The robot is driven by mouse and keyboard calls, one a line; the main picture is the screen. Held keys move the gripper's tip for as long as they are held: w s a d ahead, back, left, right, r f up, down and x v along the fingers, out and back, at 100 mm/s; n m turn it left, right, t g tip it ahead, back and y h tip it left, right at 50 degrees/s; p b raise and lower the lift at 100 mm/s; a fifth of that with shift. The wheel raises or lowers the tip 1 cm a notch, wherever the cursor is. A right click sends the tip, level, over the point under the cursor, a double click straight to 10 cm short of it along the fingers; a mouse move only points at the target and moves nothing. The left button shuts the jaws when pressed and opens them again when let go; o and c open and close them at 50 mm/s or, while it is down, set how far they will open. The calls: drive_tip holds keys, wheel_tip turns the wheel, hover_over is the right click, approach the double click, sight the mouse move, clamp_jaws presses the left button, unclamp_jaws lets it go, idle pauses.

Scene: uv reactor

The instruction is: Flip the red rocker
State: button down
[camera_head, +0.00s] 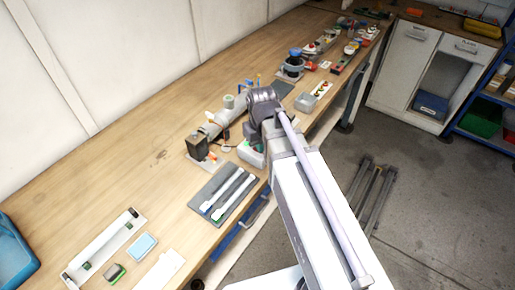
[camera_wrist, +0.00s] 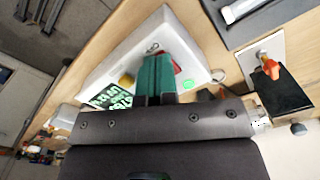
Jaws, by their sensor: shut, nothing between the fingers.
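The red rocker (camera_wrist: 177,68) is on a white control box (camera_wrist: 118,64) in the wrist view. Only a small red part shows beside the teal fingers, which hide the rest. My gripper (camera_wrist: 157,58) is shut and empty, with its fingertips over the face of the box next to the rocker. I cannot tell whether they touch it. In the head view the white box (camera_head: 250,155) stands near the bench's front edge, partly behind my arm, and the rocker cannot be made out there.
The box also bears a yellow knob (camera_wrist: 127,80), a green button (camera_wrist: 190,84) and a lit green display (camera_wrist: 110,96). A black unit with an orange lever (camera_wrist: 271,68) is close by. A grey tray with white tubes (camera_head: 222,195) lies left of the box on the bench.

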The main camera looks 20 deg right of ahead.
wheel_tip(320, 180, up, 7)
drive_tip(key=p, duration=0.7)
drive_tip(key=shift+r, duration=0.1)
drive_tip(key=s+m, duration=0.1)
drive_tip(key=s, duration=0.5)
drive_tip(key=shift+s+f+m, duration=0.2)
drive_tip(key=shift+f+m, duration=0.15)
drive_tip(key=shift+m, duration=0.05)
